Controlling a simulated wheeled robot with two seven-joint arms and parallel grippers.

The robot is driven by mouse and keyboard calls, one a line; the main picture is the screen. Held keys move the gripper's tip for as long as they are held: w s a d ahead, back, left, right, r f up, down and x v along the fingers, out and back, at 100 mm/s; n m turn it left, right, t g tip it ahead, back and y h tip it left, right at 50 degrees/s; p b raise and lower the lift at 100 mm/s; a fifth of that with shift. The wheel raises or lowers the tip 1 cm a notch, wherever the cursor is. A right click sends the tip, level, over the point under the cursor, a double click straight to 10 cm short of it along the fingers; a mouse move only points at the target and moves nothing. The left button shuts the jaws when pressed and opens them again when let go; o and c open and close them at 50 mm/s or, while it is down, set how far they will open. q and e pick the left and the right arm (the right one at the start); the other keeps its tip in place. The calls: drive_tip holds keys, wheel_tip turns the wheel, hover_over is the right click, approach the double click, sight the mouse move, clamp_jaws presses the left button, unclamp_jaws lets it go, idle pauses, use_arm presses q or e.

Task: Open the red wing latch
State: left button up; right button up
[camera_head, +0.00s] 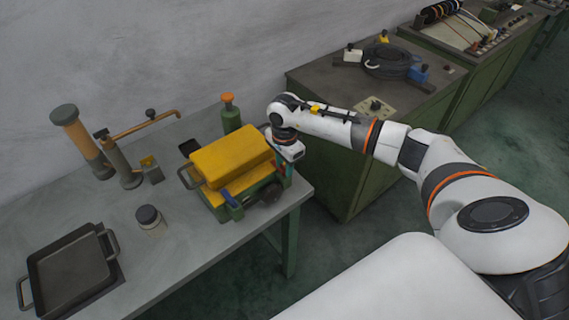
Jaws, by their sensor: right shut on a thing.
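The machine (232,172) with a yellow block-shaped top and green base stands at the right end of the grey table. My right gripper (283,162) reaches in from the right and points down at the machine's right end. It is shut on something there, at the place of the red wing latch. The gripper and wrist hide most of the latch, so its angle cannot be told. A dark round part and a blue part show low on the machine's front. My left gripper is not in view.
A green bottle with an orange cap (230,112) stands close behind the machine. A dark jar (151,220), a black tray (70,268) and a brass-armed stand (122,160) are on the table's left. A green cabinet (335,150) stands right of the table across a gap.

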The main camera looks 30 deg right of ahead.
drive_tip(key=m+b, duration=0.3)
drive_tip(key=m, duration=0.1)
drive_tip(key=shift+f, duration=0.15)
drive_tip(key=m+b, duration=0.3)
drive_tip(key=m, duration=0.1)
drive_tip(key=shift+m, duration=0.3)
drive_tip(key=m+b, duration=0.2)
drive_tip(key=m, duration=0.2)
drive_tip(key=shift+m, duration=0.3)
drive_tip(key=shift+r+m+b, duration=0.15)
drive_tip(key=shift+m+b, duration=0.3)
drive_tip(key=shift+m, duration=0.65)
drive_tip(key=shift+r+m+b, duration=0.1)
drive_tip(key=shift+m+b, duration=0.3)
drive_tip(key=shift+m, duration=0.7)
drive_tip(key=shift+w, duration=0.1)
drive_tip(key=o, duration=1)
